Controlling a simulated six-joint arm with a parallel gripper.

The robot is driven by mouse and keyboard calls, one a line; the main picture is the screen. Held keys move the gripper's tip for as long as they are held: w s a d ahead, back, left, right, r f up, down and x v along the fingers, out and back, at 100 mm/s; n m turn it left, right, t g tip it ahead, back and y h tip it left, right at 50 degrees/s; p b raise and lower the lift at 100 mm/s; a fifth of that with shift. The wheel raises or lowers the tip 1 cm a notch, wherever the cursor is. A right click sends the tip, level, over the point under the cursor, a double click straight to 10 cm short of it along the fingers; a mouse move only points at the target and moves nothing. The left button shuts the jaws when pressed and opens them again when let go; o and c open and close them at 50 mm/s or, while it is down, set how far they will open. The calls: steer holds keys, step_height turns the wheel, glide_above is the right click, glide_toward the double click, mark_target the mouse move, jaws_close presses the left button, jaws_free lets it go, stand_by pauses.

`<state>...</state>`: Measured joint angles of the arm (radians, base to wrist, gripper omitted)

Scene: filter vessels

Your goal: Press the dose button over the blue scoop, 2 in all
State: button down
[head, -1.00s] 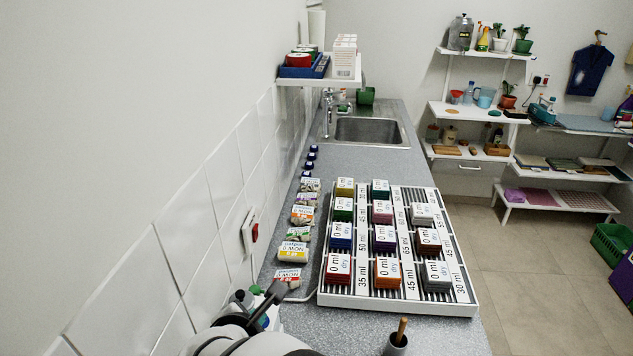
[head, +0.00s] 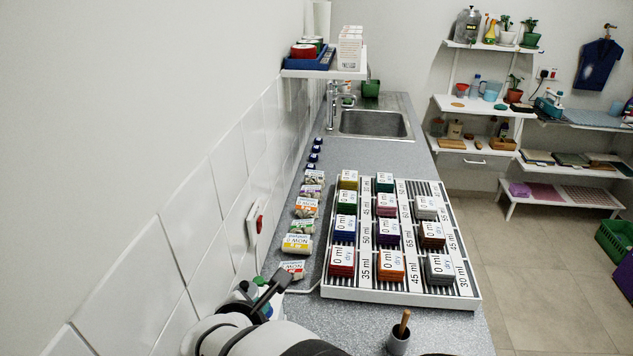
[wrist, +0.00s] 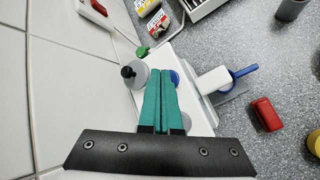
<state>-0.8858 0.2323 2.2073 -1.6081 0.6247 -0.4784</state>
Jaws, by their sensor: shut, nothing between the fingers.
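My gripper (wrist: 161,74) has two teal fingers, shut together with nothing between them, over a white unit (wrist: 200,118) beside the tiled wall in the wrist view. A grey disc with a black knob (wrist: 128,72) is just left of the fingertips. A blue round part (wrist: 175,78) shows right of the fingertips, partly hidden by them. I cannot tell which part is the dose button, or whether the fingertips touch anything. In the head view, my arm covers this area.
A white rack (head: 400,298) with several labelled coloured blocks stands on the speckled counter. Packets (head: 297,243) line the wall, below a red switch (head: 259,223). A red block (wrist: 265,113) lies right of the unit.

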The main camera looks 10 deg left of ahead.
steer(key=shift+r, duration=0.5)
steer(key=shift+r, duration=2.55)
